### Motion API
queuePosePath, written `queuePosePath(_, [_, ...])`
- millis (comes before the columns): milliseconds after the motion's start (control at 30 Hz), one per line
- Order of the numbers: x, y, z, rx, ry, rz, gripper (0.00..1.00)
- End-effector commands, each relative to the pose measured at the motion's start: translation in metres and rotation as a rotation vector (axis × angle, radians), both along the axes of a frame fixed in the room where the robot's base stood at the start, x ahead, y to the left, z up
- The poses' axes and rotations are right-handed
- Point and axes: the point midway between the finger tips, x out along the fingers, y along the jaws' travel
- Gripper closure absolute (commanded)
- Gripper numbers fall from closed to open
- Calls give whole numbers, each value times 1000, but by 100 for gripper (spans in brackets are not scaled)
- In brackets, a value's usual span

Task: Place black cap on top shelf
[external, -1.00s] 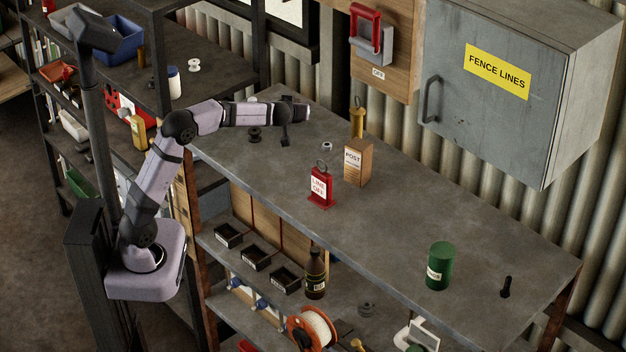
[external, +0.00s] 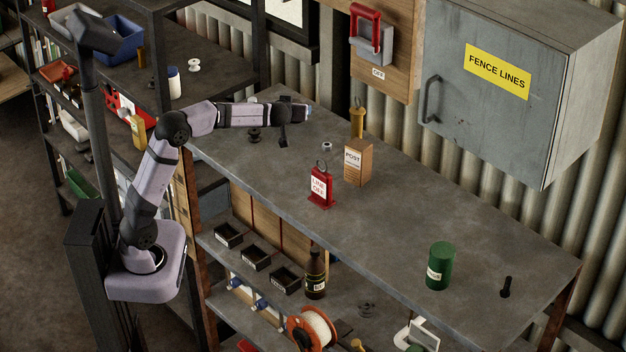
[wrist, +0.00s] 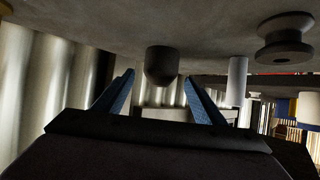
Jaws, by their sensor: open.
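A dark, rounded cylinder, which looks like the black cap (wrist: 162,66), appears in the wrist view on the grey bench top (external: 400,216). That view is upside down, with the bench surface along its upper edge. My gripper (wrist: 164,85) is open, its two blue fingers apart. The cylinder appears between and beyond the fingertips; I see no contact. In the external view my gripper (external: 306,112) is over the far left end of the bench. I cannot make out the cap there; the arm may hide it.
A dark spool (wrist: 285,38) stands near the cylinder. A red LINE OFF tag block (external: 320,187), a POST box (external: 358,162), a green can (external: 440,266) and a small black piece (external: 507,287) stand along the bench. A wall cabinet (external: 500,100) overhangs its back.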

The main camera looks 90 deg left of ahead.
Motion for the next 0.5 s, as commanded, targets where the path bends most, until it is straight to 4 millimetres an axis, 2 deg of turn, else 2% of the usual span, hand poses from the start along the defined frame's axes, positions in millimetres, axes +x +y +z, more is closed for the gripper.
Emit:
queuePosePath(300, [-6,-51,27,2,-3,-2,36])
queuePosePath(500, [-9,-71,38,0,-1,-2,36])
